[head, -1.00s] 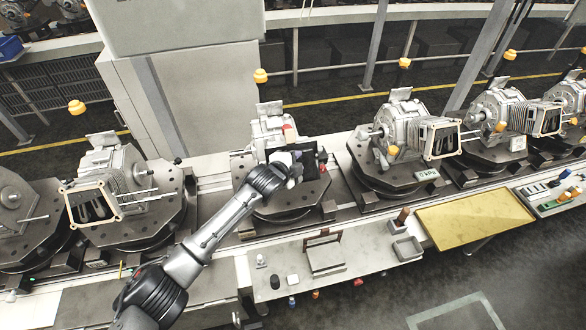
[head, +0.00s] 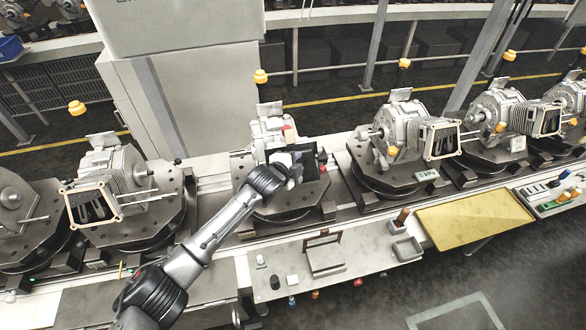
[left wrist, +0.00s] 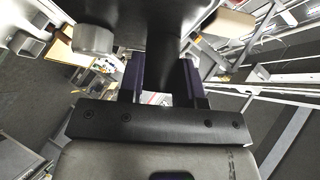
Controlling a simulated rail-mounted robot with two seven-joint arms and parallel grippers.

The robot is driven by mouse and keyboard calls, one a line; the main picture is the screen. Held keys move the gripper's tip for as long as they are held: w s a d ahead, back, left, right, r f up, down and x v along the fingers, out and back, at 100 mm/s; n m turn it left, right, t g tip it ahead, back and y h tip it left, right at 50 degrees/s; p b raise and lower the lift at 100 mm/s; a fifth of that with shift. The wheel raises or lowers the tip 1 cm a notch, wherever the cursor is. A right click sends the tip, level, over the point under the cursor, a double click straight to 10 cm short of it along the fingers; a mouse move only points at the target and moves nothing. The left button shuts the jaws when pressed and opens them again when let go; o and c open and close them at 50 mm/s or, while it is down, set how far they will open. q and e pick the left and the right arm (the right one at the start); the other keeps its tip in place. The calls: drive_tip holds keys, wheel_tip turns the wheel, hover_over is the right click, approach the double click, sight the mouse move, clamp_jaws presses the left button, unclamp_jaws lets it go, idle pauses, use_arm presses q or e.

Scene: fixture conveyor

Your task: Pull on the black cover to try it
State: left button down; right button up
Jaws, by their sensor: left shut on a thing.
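The black cover (head: 306,159) is at the front of the grey machine housing (head: 270,132) on the middle fixture in the head view. My left gripper (head: 291,169) reaches it from the front left and is shut on it, hiding part of the cover. In the left wrist view, the two fingers of my left gripper (left wrist: 165,80) stand on either side of a dark part. I cannot tell whether the cover still touches the housing. My right gripper is not in view.
Neighbouring housings stand on round fixtures, left (head: 115,180) and right (head: 405,135). A front shelf (head: 310,275) carries small parts and a grey block. A yellow tray (head: 475,217) lies to its right. A grey cabinet (head: 195,100) stands behind the conveyor.

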use_arm(q)
drive_tip(key=shift+r, duration=0.25)
idle(0.3)
drive_tip(key=c, duration=1.1)
unclamp_jaws()
drive_tip(key=o, duration=0.4)
drive_tip(key=shift+f, duration=0.25)
drive_tip(key=shift+b+v, duration=0.6)
drive_tip(key=shift+v, duration=6.35)
